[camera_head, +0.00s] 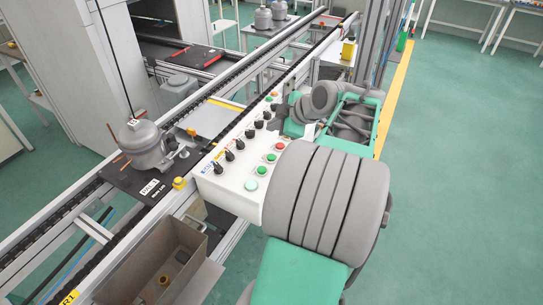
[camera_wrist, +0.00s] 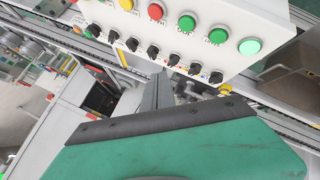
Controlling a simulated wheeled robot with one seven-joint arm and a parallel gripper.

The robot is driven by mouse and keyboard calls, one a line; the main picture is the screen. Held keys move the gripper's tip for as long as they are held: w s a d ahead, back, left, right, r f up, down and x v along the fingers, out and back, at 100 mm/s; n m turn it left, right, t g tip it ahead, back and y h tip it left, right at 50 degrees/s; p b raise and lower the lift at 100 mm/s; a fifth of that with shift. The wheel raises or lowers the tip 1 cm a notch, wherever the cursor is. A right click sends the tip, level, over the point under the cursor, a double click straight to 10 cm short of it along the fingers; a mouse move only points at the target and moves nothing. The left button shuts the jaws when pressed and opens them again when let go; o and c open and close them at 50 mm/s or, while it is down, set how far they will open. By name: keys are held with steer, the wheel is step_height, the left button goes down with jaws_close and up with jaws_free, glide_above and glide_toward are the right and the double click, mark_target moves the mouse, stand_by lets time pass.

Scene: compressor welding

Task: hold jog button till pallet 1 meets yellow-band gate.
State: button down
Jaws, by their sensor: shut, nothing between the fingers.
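The white control panel (camera_head: 232,178) carries a row of coloured buttons and a row of black knobs. At its near end is a pale green, bright-looking button (camera_head: 251,184); it also shows in the wrist view (camera_wrist: 250,46). A dark pallet (camera_head: 128,180) with a white label, perhaps ending in 1, sits on the conveyor left of the panel, bearing a grey compressor (camera_head: 146,146). My gripper (camera_wrist: 163,78) is shut and empty beside the panel's knob row, apart from the bright button. I cannot make out the yellow-band gate for certain.
The conveyor rails (camera_head: 215,92) run from lower left to upper right. An open metal bin (camera_head: 150,262) stands at the front. Green floor at right is free.

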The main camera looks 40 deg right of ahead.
steer(key=b, duration=0.4)
glide_above(274, 158)
step_height(274, 158, down, 8)
steer(key=shift+f+b, duration=0.35)
steer(key=shift+b, duration=0.1)
steer(key=shift+f, duration=0.1)
stand_by(1.4)
steer(key=shift+f+b, duration=0.35)
steer(key=shift+b, duration=0.4)
steer(key=shift+f+b, duration=0.45)
steer(key=shift+b, duration=0.1)
stand_by(1.7)
steer(key=shift+r+p, duration=0.3)
steer(key=shift+r, duration=0.6)
steer(key=shift+r+p, duration=1.2)
steer(key=shift+r, duration=1.3)
